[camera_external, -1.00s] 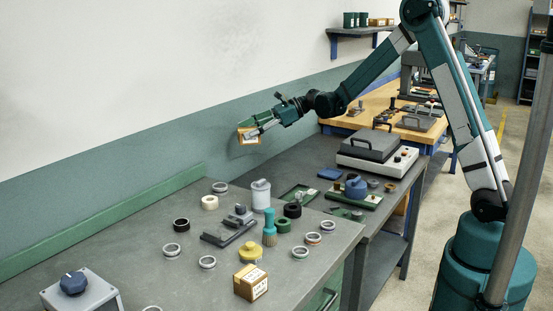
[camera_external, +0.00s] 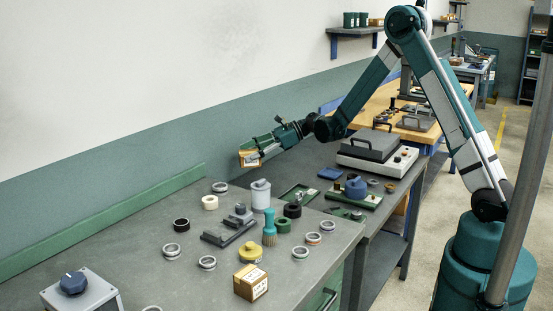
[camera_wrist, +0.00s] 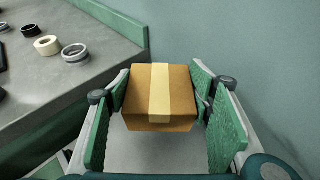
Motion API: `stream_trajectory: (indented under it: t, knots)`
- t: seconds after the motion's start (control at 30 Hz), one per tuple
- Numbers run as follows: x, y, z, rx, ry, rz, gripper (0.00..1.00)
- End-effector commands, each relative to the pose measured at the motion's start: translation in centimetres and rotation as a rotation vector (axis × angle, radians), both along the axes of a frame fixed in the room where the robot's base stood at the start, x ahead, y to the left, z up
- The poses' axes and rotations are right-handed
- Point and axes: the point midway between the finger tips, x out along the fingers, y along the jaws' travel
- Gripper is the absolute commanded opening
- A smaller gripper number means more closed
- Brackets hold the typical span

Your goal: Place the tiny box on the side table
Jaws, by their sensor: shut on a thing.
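The tiny box, a brown carton with a pale tape strip, is in my gripper. It shows large in the wrist view (camera_wrist: 160,97), between the two green finger pads of my gripper (camera_wrist: 162,100). In the external view the box (camera_external: 248,158) is held in the air by my gripper (camera_external: 252,153), behind the far edge of the front bench and near the wall. The grey side table (camera_external: 330,155) adjoins the front bench, behind and to its right. The box's lower side is mostly hidden in the wrist view.
The side table holds a white machine with a grey lid (camera_external: 375,153), a blue knob fixture (camera_external: 355,190) and green plates (camera_external: 297,193). Its wall-side left part looks clear. The front bench (camera_external: 130,250) carries several rings, a white canister (camera_external: 261,194) and another carton (camera_external: 250,282).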

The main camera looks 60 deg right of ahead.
Motion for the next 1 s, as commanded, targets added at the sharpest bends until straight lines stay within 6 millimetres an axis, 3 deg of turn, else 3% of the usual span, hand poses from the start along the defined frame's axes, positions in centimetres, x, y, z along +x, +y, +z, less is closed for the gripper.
stream_trajectory:
  t: [0.27,0.7,1.0]
  knots:
    - [0.0,0.0,-0.2,0.000,0.000,0.000,0.37]
    - [0.0,0.0,-5.4,0.000,0.000,0.000,0.37]
    - [0.0,0.0,-6.2,0.000,0.000,0.000,0.37]
